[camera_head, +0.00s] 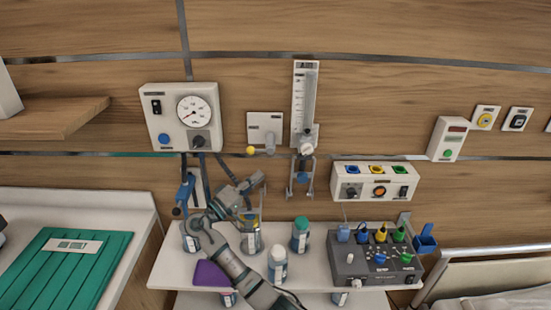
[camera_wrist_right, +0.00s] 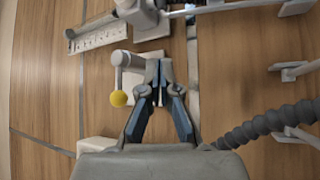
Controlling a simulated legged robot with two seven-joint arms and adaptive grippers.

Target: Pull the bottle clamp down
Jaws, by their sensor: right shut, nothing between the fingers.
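A metal bracket with a blue part (camera_head: 302,178), which looks like the bottle clamp, hangs below the clear flowmeter tube (camera_head: 305,100) on the wall. I cannot be sure that it is the clamp. My right gripper (camera_head: 258,180) is raised near the wall, left of this bracket and below a small plate with a yellow knob (camera_head: 252,150). In the right wrist view, my right gripper (camera_wrist_right: 158,65) is shut and empty, its tips in front of the pale plate beside the yellow knob (camera_wrist_right: 118,98). I cannot tell whether they touch it. My left gripper is not in view.
A gauge box (camera_head: 180,117) is on the wall at left. Below, a white shelf (camera_head: 320,262) holds several bottles, such as a green-capped one (camera_head: 300,236), and a grey control box (camera_head: 375,262). A corrugated hose (camera_wrist_right: 265,125) runs right of my gripper in the wrist view.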

